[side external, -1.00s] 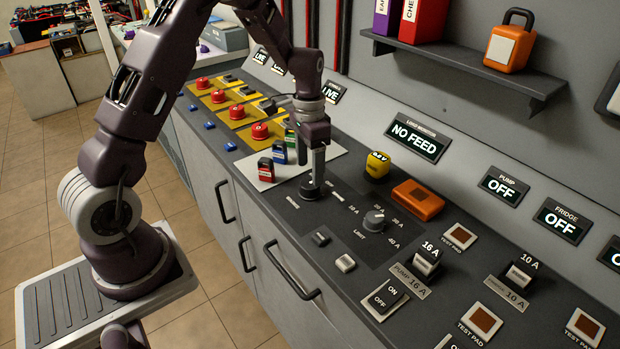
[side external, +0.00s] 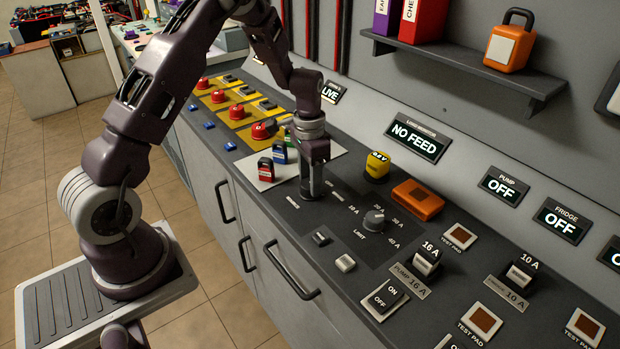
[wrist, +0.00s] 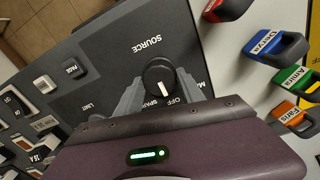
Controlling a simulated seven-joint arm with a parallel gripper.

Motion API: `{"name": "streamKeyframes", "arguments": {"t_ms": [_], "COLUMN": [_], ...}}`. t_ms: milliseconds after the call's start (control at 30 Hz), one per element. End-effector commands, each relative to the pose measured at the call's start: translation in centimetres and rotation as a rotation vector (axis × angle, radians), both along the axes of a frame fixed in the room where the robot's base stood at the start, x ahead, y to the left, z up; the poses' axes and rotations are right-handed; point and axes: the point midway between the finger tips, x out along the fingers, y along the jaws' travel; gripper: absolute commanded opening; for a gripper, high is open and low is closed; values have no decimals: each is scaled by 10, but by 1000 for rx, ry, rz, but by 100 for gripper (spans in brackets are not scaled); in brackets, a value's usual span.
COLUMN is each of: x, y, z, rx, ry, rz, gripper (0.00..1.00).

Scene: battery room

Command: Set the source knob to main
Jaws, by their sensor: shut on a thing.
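The source knob (wrist: 158,76) is round and black with a white pointer line. In the wrist view its line points down toward the OFF label (wrist: 172,100), beside the SPARE label; only the M of another label shows at the right. My gripper (wrist: 161,84) has its two grey fingers on either side of the knob and is shut on it.
The limit knob (side external: 374,221), a yellow block (side external: 377,166) and an orange case (side external: 418,199) are to the right. The LOAD MONITOR display (side external: 414,138) reads NO FEED.

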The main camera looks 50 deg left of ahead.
Motion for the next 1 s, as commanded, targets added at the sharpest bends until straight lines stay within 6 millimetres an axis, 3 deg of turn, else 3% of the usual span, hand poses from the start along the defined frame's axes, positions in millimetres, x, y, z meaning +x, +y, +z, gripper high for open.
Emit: {"name": "streamKeyframes", "arguments": {"t_ms": [267, 1000], "x": [0, 0], "y": [0, 0], "z": [1, 1], "rx": [-1, -1], "ry": [1, -1], "rz": [115, 678], "gripper": [5, 5]}}
